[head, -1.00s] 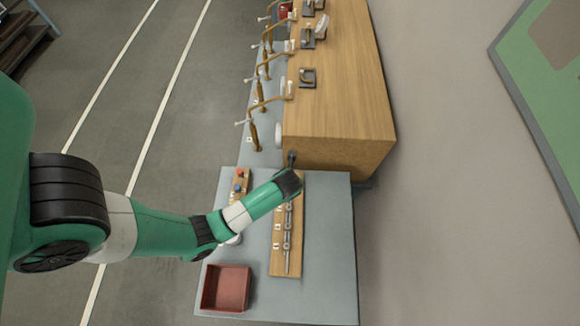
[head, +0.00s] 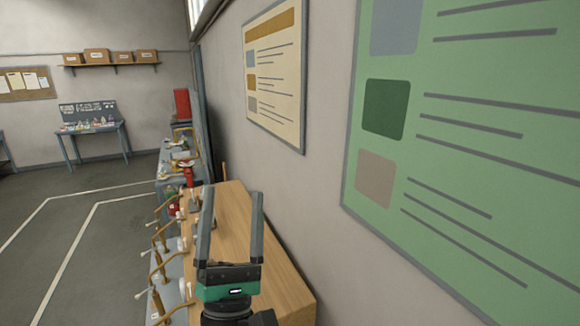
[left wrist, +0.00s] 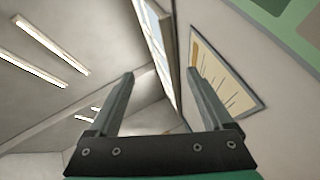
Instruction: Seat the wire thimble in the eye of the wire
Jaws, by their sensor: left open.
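My left gripper (head: 232,215) stands upright in the lower middle of the head view, in front of the wooden bench. Its two long grey fingers are spread wide apart with nothing between them. In the left wrist view the open fingers (left wrist: 160,85) point up toward the ceiling and wall, also empty. My right gripper is not in view. I cannot make out the wire thimble or the wire's eye in either current view.
A wooden bench (head: 275,265) runs along the wall, with several brown curved-handled fixtures (head: 158,265) along its left side. Posters (head: 275,75) hang on the right wall. A blue table (head: 92,135) stands far off at the left. The floor (head: 60,215) there is clear.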

